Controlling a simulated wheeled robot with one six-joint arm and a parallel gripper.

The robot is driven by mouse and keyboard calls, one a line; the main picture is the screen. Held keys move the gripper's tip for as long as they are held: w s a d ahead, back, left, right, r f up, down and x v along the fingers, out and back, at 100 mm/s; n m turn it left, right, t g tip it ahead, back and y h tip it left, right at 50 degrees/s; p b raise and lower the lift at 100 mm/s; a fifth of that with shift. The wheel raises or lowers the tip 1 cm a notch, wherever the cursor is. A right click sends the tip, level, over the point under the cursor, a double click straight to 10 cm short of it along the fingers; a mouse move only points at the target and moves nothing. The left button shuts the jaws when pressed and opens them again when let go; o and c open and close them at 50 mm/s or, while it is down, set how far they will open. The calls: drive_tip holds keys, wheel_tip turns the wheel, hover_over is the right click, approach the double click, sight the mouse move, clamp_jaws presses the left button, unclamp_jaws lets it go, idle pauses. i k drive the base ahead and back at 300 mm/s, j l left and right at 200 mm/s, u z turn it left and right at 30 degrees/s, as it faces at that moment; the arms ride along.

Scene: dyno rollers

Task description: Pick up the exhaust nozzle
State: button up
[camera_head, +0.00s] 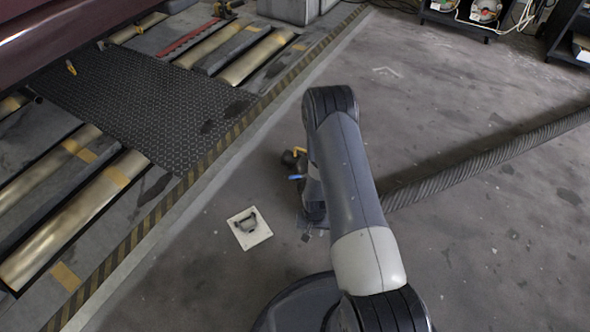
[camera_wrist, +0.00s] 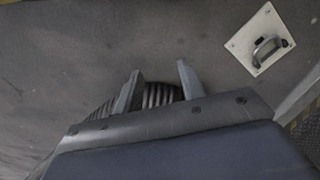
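My gripper (camera_wrist: 160,82) is open, its two grey fingers apart, in the wrist view. A dark ribbed hose piece (camera_wrist: 160,95) shows between and behind the fingers, partly hidden by the gripper body. I cannot tell whether the fingers touch it. The nozzle end is not clearly visible in the wrist view. In the head view, my gripper (camera_head: 311,222) is low over the floor, partly hidden by my arm. A dark piece with a yellow part (camera_head: 294,160) shows just left of my arm; I cannot tell whether it is the exhaust nozzle.
A ribbed hose (camera_head: 480,158) runs along the floor from the right edge to behind my arm. A white floor plate with a metal loop (camera_head: 262,236) lies left of my gripper. Dyno rollers (camera_head: 75,220) and a striped edge (camera_head: 190,178) lie left. Floor at right is mostly clear.

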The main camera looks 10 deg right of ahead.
sight(297, 163)
drive_tip(key=i+l+u, duration=0.1)
drive_tip(key=u, duration=0.3)
drive_tip(key=i+l+u, duration=0.1)
drive_tip(key=u, duration=0.3)
drive_tip(key=l+u, duration=0.25)
drive_tip(key=u, duration=0.15)
drive_tip(key=i+l+u, duration=0.1)
drive_tip(key=u, duration=0.3)
drive_tip(key=l+u, duration=0.2)
drive_tip(key=l, duration=0.65)
drive_tip(key=l+u, duration=0.25)
drive_tip(key=l, duration=0.65)
drive_tip(key=k+l+u, duration=0.2)
drive_tip(key=l, duration=1.55)
